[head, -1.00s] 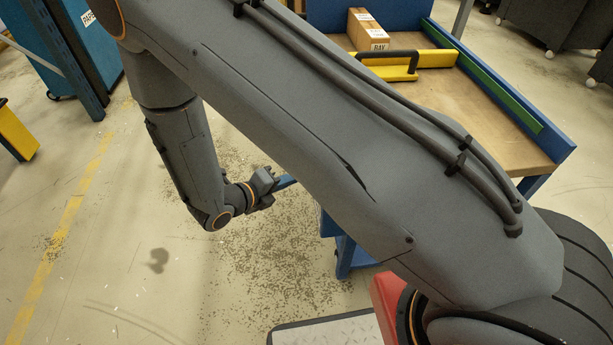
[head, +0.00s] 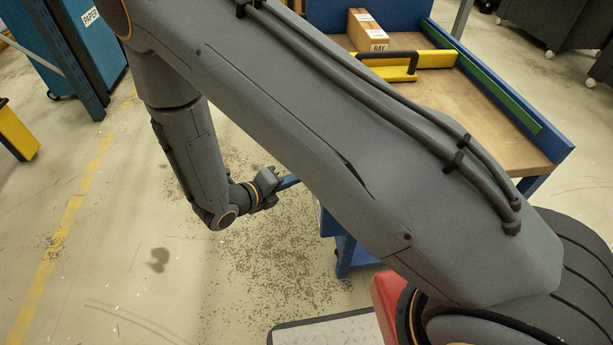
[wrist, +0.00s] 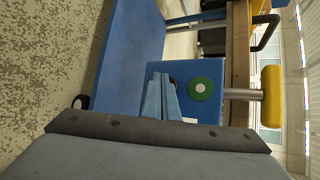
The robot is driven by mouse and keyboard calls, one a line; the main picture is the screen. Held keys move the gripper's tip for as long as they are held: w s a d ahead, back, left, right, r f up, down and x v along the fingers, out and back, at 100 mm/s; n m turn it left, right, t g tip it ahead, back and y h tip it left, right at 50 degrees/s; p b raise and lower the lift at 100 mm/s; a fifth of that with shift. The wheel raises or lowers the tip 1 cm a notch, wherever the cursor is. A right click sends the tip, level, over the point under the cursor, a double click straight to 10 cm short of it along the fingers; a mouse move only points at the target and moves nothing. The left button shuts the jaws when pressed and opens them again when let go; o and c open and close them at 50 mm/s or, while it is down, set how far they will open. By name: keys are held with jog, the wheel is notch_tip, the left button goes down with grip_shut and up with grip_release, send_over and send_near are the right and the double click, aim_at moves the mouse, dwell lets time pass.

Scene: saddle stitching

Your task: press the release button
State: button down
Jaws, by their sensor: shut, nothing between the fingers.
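In the wrist view a round green button (wrist: 201,88) with a pale centre sits on a blue panel (wrist: 212,72). It is probably the release button; I can read no label on it. My gripper (wrist: 161,77) is shut and empty, its blue fingers pointing at the panel to the left of the green button. A small dark round spot (wrist: 173,82) shows partly behind the fingertips. I cannot tell whether the fingertips touch the panel. In the head view my gripper (head: 288,182) is partly hidden by my arm, and the button is out of sight.
A yellow handle (wrist: 272,96) on a metal rod sticks out right of the button. The workbench (head: 500,135) carries a cardboard box (head: 366,31) and a yellow piece with a black handle (head: 390,66). Open floor (head: 110,230) lies to the left.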

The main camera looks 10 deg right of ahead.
jog(key=shift+d, duration=0.55)
dwell(0.4)
jog(key=shift+a, duration=0.15)
dwell(0.3)
jog(key=shift+a, duration=0.8)
jog(key=a, duration=0.5)
jog(key=shift+w, duration=0.1)
jog(key=shift+r, duration=0.1)
dwell(0.7)
